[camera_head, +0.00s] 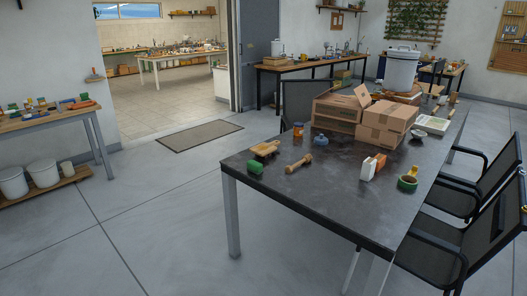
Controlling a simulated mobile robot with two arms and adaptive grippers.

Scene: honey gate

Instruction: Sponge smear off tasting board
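A small green block (255,167), which may be the sponge, lies near the left front corner of the dark table (330,200). A small light wooden piece (264,148), which may be the tasting board, lies just behind it on the same table. Both are too small to make out a smear or fine detail. Neither of my grippers is in view.
Cardboard boxes (388,117) and a white lidded bucket (402,68) stand farther back on the table. A wooden tool (299,163), an orange jar (298,129), a white container (368,168) and a green roll (407,183) lie around. Black chairs (470,230) line the right side.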

